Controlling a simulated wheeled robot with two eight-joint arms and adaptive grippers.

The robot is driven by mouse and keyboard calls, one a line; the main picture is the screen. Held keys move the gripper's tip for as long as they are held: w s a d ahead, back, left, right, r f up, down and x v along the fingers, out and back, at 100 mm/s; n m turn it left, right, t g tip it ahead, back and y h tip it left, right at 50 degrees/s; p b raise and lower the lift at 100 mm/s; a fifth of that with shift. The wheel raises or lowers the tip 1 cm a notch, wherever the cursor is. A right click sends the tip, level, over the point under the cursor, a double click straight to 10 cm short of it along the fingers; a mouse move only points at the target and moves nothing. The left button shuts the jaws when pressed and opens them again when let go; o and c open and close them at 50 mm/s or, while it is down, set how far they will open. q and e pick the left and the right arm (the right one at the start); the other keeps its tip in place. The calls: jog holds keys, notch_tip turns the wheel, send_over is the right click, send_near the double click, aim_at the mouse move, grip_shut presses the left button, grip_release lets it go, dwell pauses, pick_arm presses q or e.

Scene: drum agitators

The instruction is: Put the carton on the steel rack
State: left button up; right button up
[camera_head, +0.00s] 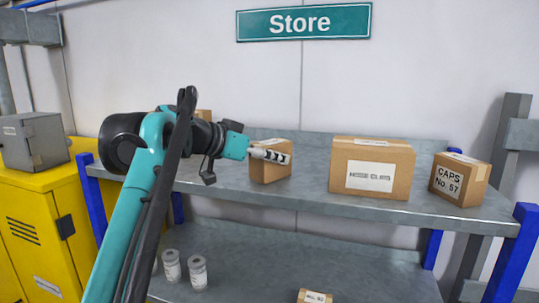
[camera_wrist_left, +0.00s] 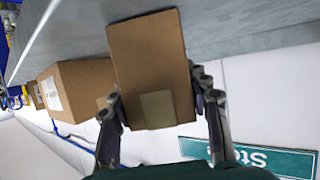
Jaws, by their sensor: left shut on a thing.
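The carton (camera_head: 270,172) is a small brown cardboard box at the upper shelf of the steel rack (camera_head: 300,198). It also shows large in the left wrist view (camera_wrist_left: 148,55), with a tan patch of tape on its near face. My left gripper (camera_head: 272,155) is shut on the carton, with one finger on each side of it in the wrist view. The carton is upright at the shelf surface; I cannot tell whether its base touches. My right gripper is not in view.
A larger labelled carton (camera_head: 371,169) and a carton marked CAPS No. 57 (camera_head: 459,180) stand to the right on the same shelf. Another carton (camera_head: 203,115) is partly hidden behind my arm. Jars (camera_head: 197,272) stand on the lower shelf. A yellow cabinet (camera_head: 40,225) is left.

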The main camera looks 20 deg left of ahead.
pick_arm(q)
jog(key=o, duration=1.4)
jog(key=shift+c, duration=0.2)
